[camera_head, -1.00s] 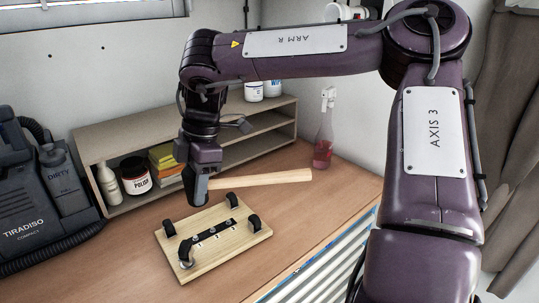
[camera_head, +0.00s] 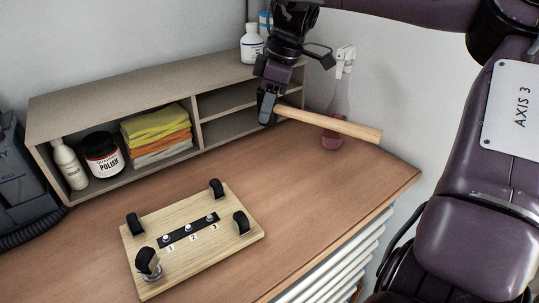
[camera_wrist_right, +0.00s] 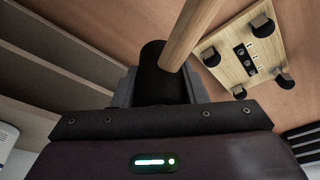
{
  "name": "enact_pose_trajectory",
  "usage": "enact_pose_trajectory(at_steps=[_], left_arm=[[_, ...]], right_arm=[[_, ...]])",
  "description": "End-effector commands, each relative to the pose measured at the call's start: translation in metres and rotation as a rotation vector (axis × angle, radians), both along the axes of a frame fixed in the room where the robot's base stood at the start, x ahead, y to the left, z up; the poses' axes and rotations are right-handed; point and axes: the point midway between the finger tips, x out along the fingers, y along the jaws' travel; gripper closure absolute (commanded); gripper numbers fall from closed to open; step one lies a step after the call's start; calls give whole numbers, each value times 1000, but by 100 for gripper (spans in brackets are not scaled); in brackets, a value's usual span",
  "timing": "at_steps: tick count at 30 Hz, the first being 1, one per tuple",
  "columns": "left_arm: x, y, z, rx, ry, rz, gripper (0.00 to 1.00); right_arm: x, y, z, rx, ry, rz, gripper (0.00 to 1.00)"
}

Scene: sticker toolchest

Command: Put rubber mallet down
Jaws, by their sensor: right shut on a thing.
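The rubber mallet has a pale wooden handle (camera_head: 335,123) and a black head (camera_wrist_right: 153,72). My right gripper (camera_head: 268,108) is shut on the mallet near its head end. In the head view the handle points right and slightly down, in front of the spray bottle. The head is mostly hidden by the gripper there; the wrist view shows it as a dark cylinder at the jaws. The mallet is held above the wooden worktop (camera_head: 330,190), near the shelf's right end. My left gripper is not in view.
An upturned wooden board with black casters (camera_head: 192,255) lies on the worktop. A low shelf (camera_head: 75,103) holds a polish jar (camera_head: 103,157), a white bottle (camera_head: 69,165) and folded cloths (camera_head: 157,136). A spray bottle (camera_head: 337,100) stands behind the handle. The worktop's right part is clear.

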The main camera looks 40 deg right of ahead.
Motion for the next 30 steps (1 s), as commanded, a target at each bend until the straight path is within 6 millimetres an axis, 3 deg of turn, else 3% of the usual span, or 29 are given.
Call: enact_pose_trajectory(at_steps=[3,9,19,25,30], left_arm=[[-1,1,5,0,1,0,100],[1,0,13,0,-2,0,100],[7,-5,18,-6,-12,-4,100],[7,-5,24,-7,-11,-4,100],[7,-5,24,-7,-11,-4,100]], right_arm=[[-1,0,-32,5,3,3,100],[0,0,-77,2,2,2,100],[0,0,-105,0,1,0,100],[0,0,-134,0,1,0,100],[1,0,-139,0,-3,1,100]])
